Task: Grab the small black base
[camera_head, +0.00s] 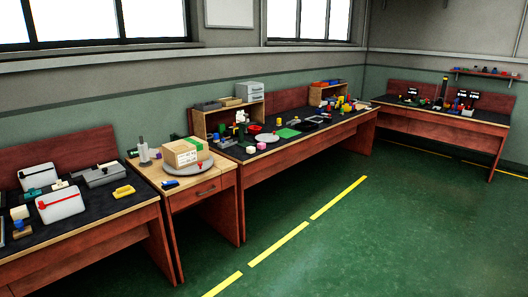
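Neither of my grippers is in view. I cannot pick out the small black base with certainty. Small dark objects with pale marks stand on the far right workbench (497,121), one toward its left (412,92) and one nearer its middle (474,95). A flat black item (316,119) lies on the long middle workbench (290,147). All of these are too far and too small to identify.
A left workbench (100,238) holds white cases and a yellow block (123,191). A small wooden table (205,188) bears a cardboard box (185,152) on a grey round plate. The green floor (400,230) with yellow dashes is clear in front of the benches.

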